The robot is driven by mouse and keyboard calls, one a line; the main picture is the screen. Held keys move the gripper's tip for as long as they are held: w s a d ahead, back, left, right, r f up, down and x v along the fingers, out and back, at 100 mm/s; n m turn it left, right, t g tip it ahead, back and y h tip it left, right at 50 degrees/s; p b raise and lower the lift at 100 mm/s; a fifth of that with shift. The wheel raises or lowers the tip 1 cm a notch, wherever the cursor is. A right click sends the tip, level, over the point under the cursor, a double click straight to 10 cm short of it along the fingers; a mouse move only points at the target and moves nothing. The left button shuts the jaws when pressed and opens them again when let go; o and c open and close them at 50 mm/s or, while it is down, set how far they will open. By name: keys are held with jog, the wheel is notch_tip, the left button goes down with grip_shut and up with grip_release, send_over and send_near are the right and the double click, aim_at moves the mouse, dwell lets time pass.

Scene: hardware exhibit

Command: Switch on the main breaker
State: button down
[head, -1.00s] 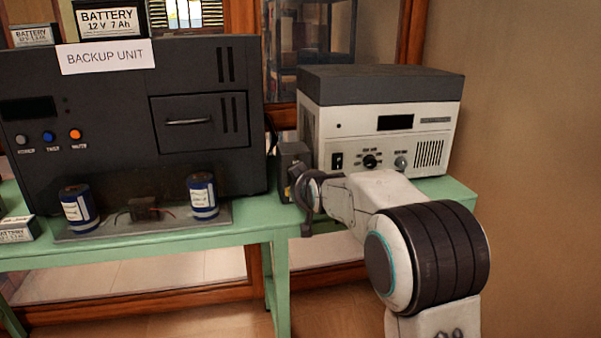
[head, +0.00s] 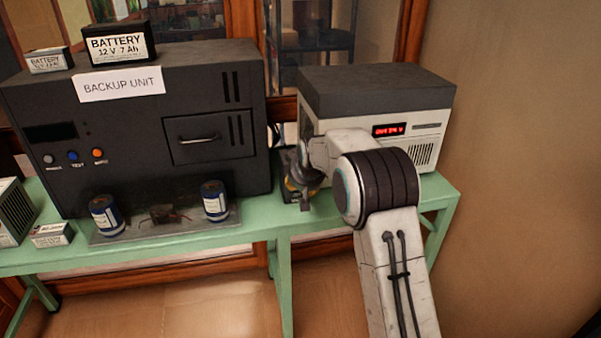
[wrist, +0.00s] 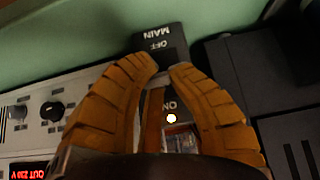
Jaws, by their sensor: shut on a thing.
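The main breaker is a dark box marked MAIN, OFF and ON, seen upside down in the wrist view (wrist: 160,36). A small pale lamp glows beside its ON mark. My gripper (wrist: 162,68) has its two orange fingers over the breaker's face, shut on its lever, which the fingers mostly hide. In the head view my gripper (head: 301,188) is at the breaker, between the backup unit and the white power unit, and covers most of it. The white power unit (head: 420,128) has a lit red display, which reads OUT 230 V in the wrist view.
The black backup unit (head: 120,130) stands close on the left, with batteries on top. Two blue cylinders (head: 214,203) stand on a plate at the front of the green table (head: 255,232). A wall is on the right. Floor in front is clear.

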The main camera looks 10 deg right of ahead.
jog(key=shift+w+d+r+g+p, duration=0.25)
jog(key=shift+g+p, duration=0.45)
jog(key=shift+p, duration=1.35)
jog(key=shift+r, duration=0.1)
jog(key=c, duration=1.3)
grip_release()
jog(key=shift+d, duration=0.1)
jog(key=shift+o, duration=1.2)
jog(key=shift+a, duration=0.2)
jog(key=v, duration=1.2)
